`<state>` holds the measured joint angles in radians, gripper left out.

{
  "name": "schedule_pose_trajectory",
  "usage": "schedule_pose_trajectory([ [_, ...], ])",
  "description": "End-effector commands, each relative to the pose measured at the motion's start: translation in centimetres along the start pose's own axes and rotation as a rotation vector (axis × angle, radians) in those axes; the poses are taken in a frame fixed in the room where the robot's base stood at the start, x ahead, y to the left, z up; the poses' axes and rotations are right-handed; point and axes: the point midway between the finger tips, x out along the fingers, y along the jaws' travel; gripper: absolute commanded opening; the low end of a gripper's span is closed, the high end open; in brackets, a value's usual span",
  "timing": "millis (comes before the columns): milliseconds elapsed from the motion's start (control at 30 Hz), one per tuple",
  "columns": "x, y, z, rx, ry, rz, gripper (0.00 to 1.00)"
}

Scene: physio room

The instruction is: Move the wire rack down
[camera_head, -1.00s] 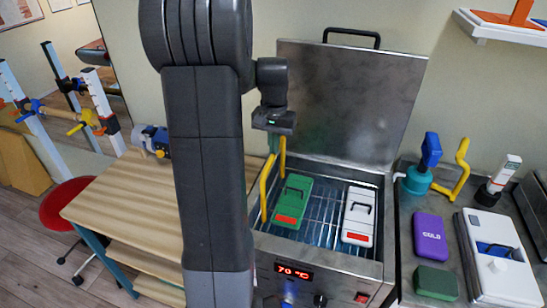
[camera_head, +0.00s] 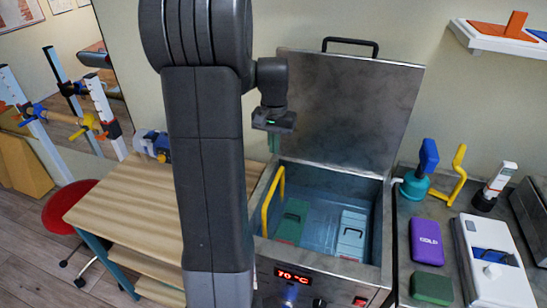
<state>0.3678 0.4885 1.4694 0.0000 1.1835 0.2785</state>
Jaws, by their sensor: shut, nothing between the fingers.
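The wire rack is down inside the open metal water tank (camera_head: 376,273). Its wires are hard to make out under the bluish water. The yellow handle (camera_head: 267,210) at the rack's left side stands up along the tank's left wall. A green pack (camera_head: 291,222) and a pale pack (camera_head: 352,235) lie low in the tank and look submerged. My gripper (camera_head: 273,148) is shut and empty, pointing down above the tank's back left corner, near the top of the handle. I cannot tell whether it touches the handle.
The tank lid (camera_head: 350,105) stands open behind. The display reads 70 °C. A wooden table (camera_head: 125,205) is at the left. On the right counter are a purple COLD pack (camera_head: 426,240), a green block (camera_head: 432,289), a white box (camera_head: 490,285) and a teal pump (camera_head: 415,187).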

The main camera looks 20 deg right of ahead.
Motion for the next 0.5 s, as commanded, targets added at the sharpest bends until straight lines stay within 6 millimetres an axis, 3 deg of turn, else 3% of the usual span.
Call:
schedule_pose_trajectory([
  [33,-1.0,0.0,0.0,0.000,0.001,0.000,0.00],
  [500,-5.3,0.0,0.0,0.000,0.000,0.000,0.00],
])
